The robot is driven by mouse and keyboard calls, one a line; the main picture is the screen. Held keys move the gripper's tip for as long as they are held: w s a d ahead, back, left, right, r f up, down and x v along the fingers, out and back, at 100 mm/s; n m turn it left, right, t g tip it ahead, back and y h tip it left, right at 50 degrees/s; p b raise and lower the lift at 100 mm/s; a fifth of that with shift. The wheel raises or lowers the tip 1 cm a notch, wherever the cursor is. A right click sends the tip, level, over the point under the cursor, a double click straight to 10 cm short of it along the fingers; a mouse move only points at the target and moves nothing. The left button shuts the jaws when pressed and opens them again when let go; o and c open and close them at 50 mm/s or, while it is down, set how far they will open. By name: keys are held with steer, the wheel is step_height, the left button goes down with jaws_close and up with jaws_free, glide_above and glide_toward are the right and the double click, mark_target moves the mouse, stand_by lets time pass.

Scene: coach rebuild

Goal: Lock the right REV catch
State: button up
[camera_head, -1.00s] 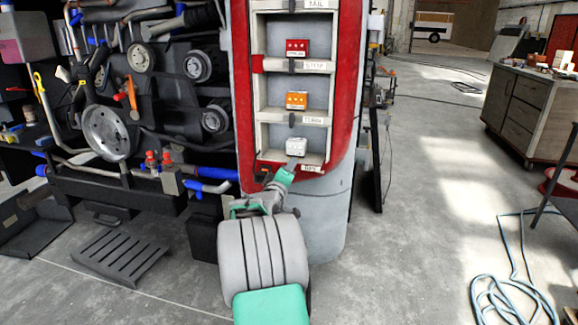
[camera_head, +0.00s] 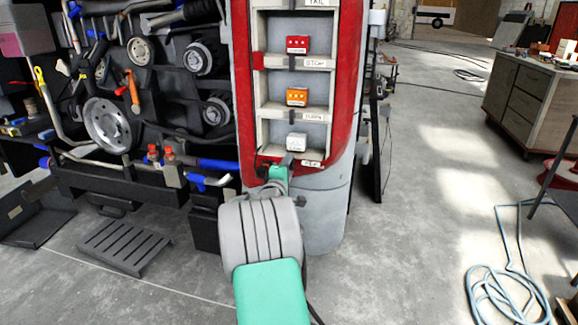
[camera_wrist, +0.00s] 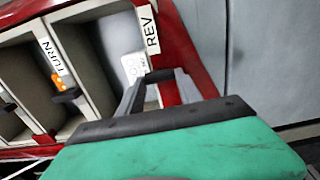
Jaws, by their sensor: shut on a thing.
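The red light panel stands upright with stacked grey compartments. The lowest has the REV label (camera_head: 311,162), which also shows in the wrist view (camera_wrist: 150,30). A white lamp unit (camera_head: 297,142) sits in that compartment, partly hidden in the wrist view (camera_wrist: 132,66). My gripper (camera_head: 287,161) is at the sill below the white lamp, just left of the REV label. In the wrist view its dark fingers (camera_wrist: 158,77) reach the panel edge beside the label. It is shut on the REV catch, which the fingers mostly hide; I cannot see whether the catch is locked.
Above are an orange lamp unit (camera_head: 297,97) and a red lamp unit (camera_head: 297,44), with small dark catches on their sills. A rack of engine parts (camera_head: 107,125) stands close on the left. A hose (camera_head: 505,285) lies on the floor at right; floor between is clear.

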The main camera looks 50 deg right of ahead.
steer(key=shift+w+a+f, duration=0.1)
steer(key=o, duration=1.2)
steer(key=shift+w, duration=0.1)
steer(key=shift+o, duration=0.9)
steer(key=v, duration=0.8)
steer(key=shift+p, duration=0.35)
